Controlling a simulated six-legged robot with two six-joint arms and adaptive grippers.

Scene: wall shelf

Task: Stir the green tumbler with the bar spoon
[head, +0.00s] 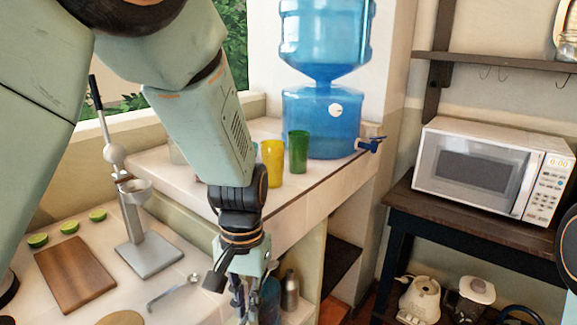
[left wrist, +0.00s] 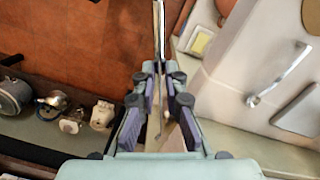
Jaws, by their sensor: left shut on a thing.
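The green tumbler (head: 298,153) stands upright on the raised white ledge, right of a yellow tumbler (head: 272,163). My left gripper (head: 248,297) is in front of and below that ledge, apart from the tumbler. In the left wrist view, my left gripper (left wrist: 160,95) is shut on a thin metal rod, which looks like the bar spoon (left wrist: 159,30). The rod runs up out of the picture, so one end is hidden there. In the head view I cannot make out the spoon clearly. My right gripper is not in view.
A blue water dispenser (head: 320,120) stands behind the tumblers. A metal bottle (head: 290,290) is beside my gripper. A microwave (head: 490,170) is at right.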

